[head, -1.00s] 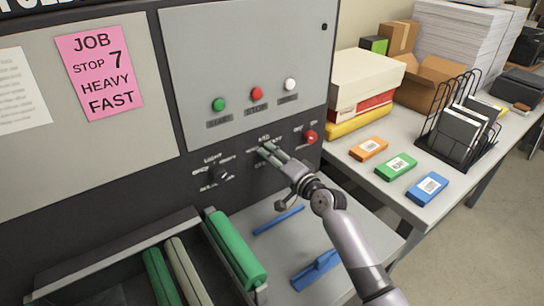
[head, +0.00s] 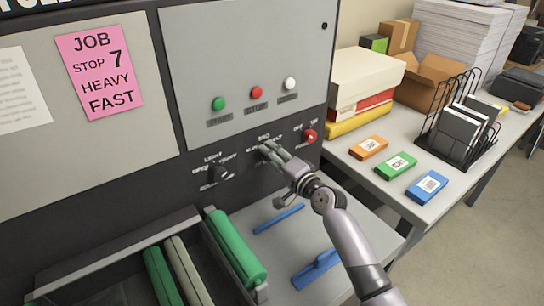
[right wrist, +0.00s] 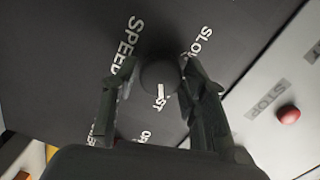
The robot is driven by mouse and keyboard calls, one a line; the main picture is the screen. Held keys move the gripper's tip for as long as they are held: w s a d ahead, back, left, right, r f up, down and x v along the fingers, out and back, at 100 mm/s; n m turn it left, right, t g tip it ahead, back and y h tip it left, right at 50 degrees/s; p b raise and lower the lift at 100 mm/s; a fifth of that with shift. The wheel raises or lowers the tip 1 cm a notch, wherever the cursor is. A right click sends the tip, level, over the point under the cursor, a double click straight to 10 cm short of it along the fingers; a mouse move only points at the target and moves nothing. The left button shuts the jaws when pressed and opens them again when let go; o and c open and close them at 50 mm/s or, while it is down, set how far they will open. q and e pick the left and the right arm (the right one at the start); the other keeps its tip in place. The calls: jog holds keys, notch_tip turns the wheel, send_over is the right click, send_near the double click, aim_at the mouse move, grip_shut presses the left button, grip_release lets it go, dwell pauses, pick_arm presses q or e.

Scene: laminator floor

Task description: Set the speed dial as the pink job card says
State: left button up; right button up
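The pink job card (head: 99,73) is on the machine's upper left panel and reads JOB, STOP 7, HEAVY, FAST. My right gripper (head: 265,150) reaches the dark front panel at the middle control and hides most of it in the head view. My left gripper is not in view.
Another dial (head: 221,174) is left of my gripper and a red knob (head: 310,136) right of it. Green (head: 219,104), red (head: 257,93) and white (head: 290,84) buttons are above. Green rollers (head: 235,247) and a side table (head: 415,200) with coloured boxes lie nearby.

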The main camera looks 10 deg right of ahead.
jog(key=shift+o, duration=1.3)
jog(key=v, duration=1.2)
jog(key=shift+f, duration=0.15)
